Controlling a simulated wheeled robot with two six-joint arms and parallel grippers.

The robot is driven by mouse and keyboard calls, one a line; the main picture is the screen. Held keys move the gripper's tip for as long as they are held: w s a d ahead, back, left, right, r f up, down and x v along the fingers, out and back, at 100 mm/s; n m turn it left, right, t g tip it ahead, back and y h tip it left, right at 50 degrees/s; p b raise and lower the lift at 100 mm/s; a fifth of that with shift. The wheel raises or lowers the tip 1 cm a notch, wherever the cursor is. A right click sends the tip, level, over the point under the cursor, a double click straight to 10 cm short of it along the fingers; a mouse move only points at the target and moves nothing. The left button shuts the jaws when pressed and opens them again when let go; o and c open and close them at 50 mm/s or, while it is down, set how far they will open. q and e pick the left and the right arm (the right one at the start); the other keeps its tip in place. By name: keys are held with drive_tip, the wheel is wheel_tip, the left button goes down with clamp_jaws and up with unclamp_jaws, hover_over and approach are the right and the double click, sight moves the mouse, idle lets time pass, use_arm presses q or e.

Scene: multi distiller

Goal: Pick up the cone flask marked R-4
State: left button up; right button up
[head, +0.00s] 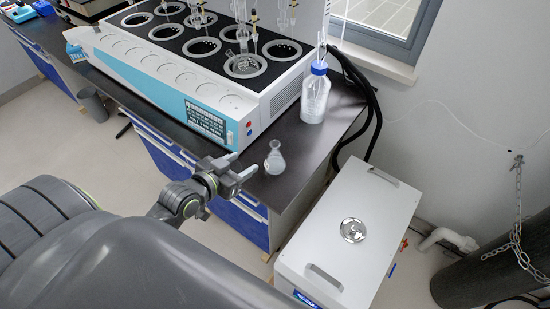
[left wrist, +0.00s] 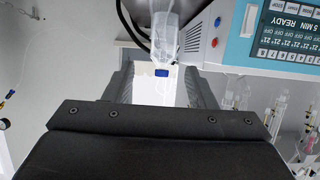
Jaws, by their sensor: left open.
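A small clear cone flask (head: 275,160) with pale contents stands upright on the dark bench top (head: 318,142), near its front edge, in the head view. No marking on it can be read. My left gripper (head: 245,164) is open and empty, just left of the flask, with its fingers pointing toward it. In the left wrist view the two fingers (left wrist: 160,88) stand apart. Clear glass (left wrist: 190,42) shows at the top there, overlapping what looks like the blue-capped bottle; I cannot tell the flask's outline apart. My right gripper is not in view.
The white and blue distiller (head: 215,115) fills the bench behind and left of the flask. A blue-capped bottle (head: 316,98) stands behind it. A white box (head: 350,235) is on the floor to the right. Bench between flask and bottle is clear.

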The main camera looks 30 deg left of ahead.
sight(272, 149)
use_arm(q)
drive_tip(key=shift+f+p+x, duration=0.15)
drive_tip(key=shift+p+x, duration=0.55)
drive_tip(key=shift+x, duration=3.4)
drive_tip(key=shift+f+p+x, duration=0.2)
drive_tip(key=shift+p+x, duration=0.5)
drive_tip(key=shift+x, duration=3.35)
drive_tip(key=shift+s+d, duration=0.15)
drive_tip(key=shift+d, duration=0.05)
drive_tip(key=shift+c, duration=0.3)
clamp_jaws()
